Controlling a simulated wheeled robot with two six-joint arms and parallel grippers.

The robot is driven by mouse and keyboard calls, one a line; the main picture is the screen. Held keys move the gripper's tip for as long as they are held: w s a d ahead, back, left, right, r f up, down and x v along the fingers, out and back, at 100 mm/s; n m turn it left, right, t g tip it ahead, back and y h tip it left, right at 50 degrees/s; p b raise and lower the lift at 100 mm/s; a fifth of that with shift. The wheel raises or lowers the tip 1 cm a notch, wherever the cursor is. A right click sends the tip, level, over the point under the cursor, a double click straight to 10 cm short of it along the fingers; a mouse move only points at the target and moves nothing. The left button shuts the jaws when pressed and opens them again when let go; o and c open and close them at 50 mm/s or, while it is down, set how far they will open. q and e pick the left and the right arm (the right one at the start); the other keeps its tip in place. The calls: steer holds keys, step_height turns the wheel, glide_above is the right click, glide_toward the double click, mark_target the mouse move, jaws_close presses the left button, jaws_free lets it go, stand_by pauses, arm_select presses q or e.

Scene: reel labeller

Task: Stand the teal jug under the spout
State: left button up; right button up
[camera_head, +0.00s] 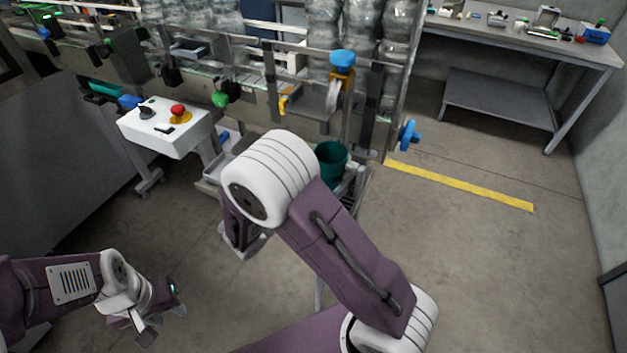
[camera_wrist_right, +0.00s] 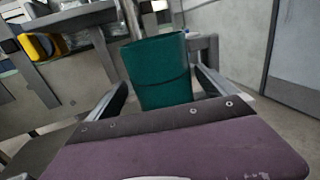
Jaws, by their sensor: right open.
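The teal jug (camera_head: 331,160) is beside the machine frame, low and below the blue-handled tap (camera_head: 342,60); my right arm covers part of it. In the right wrist view the jug (camera_wrist_right: 158,72) looks upright, between the two fingers of my right gripper (camera_wrist_right: 162,88). That gripper is open, with a finger on each side of the jug; I cannot tell whether they touch it. My left gripper (camera_head: 160,322) is empty at the lower left, fingertips apart, far from the jug.
A white control box (camera_head: 165,126) with a red button stands left of the jug. The conveyor machine runs along the back with wrapped bottles (camera_head: 325,30). A workbench (camera_head: 530,42) is beyond. Floor right of the yellow strip (camera_head: 460,186) is clear.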

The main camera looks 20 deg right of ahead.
steer(key=v, duration=1.1)
steer(key=shift+s+a, duration=0.1)
steer(key=shift+a, duration=0.15)
